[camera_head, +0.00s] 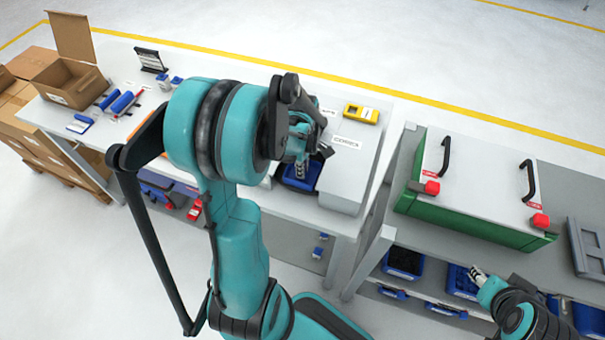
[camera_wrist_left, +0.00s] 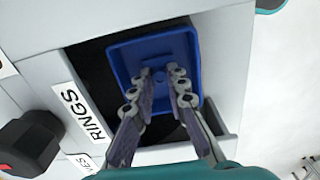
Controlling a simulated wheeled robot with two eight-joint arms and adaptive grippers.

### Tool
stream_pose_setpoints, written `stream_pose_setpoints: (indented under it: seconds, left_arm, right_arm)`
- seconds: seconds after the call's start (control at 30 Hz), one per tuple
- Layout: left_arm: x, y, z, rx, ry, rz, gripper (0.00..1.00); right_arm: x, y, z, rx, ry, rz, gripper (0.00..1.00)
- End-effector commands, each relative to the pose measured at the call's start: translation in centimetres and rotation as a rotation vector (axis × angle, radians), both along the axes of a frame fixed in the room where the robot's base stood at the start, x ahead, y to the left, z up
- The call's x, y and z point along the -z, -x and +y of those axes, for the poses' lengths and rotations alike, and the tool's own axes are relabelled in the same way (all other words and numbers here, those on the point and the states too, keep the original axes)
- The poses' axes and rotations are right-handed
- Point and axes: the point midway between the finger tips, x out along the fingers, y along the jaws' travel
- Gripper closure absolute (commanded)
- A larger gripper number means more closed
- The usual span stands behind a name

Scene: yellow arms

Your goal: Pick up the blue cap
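In the left wrist view a square blue tray (camera_wrist_left: 135,60) with a raised rim sits in a dark recess beside a label reading RINGS. A small round blue shape (camera_wrist_left: 160,76), perhaps the blue cap, shows on its floor between my fingertips. My left gripper (camera_wrist_left: 158,88) is open, its two fingers apart over the tray with nothing visibly held. In the head view my left gripper (camera_head: 301,168) points down at the blue tray (camera_head: 312,175), and my arm hides much of the area. My right gripper (camera_head: 477,274) is low at the right, near blue bins; its opening is unclear.
A light grey block (camera_head: 347,178) stands right of the tray. A yellow device (camera_head: 361,113) is behind it. A green case (camera_head: 470,222) with black handles sits on the right bench. An open cardboard box (camera_head: 70,80) and several blue items lie at the left.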

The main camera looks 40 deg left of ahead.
Motion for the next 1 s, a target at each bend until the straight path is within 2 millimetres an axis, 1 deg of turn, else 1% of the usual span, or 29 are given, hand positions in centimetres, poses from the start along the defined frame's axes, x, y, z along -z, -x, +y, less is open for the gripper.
stream_pose_setpoints:
  seconds: [0.3, 0.43, 0.57, 0.67, 0.7, 0.8, 1.0]
  left_arm:
    - [0.0, 0.0, 0.0, 0.0, 0.0, 0.0, 0.98]
    - [-0.5, 0.0, 0.0, 0.0, 0.0, 0.0, 0.98]
    - [-1.9, 0.0, 0.0, 0.0, 0.0, 0.0, 0.98]
    - [-3.7, 0.0, 0.0, 0.0, 0.0, 0.0, 0.98]
    - [-4.6, 0.0, 0.0, 0.0, 0.0, 0.0, 0.98]
    - [-5.8, 1.4, -2.1, 0.004, 0.0, 0.0, 0.98]
    - [-8.1, 3.7, -5.4, 0.004, 0.0, 0.0, 0.98]
  right_arm:
    - [0.0, 0.0, 0.0, 0.0, 0.0, 0.0, 0.6]
    - [-0.2, 0.0, 0.0, 0.0, 0.0, 0.0, 0.6]
    - [-0.9, 0.0, 0.0, 0.0, 0.0, 0.0, 0.6]
    - [-1.6, 0.0, 0.0, 0.0, 0.0, 0.0, 0.6]
    - [-2.0, 0.0, 0.0, 0.0, 0.0, 0.0, 0.6]
    - [-2.6, 0.0, 0.0, 0.0, 0.0, 0.0, 0.6]
    - [-3.8, 0.0, 0.0, 0.0, 0.0, 0.0, 0.6]
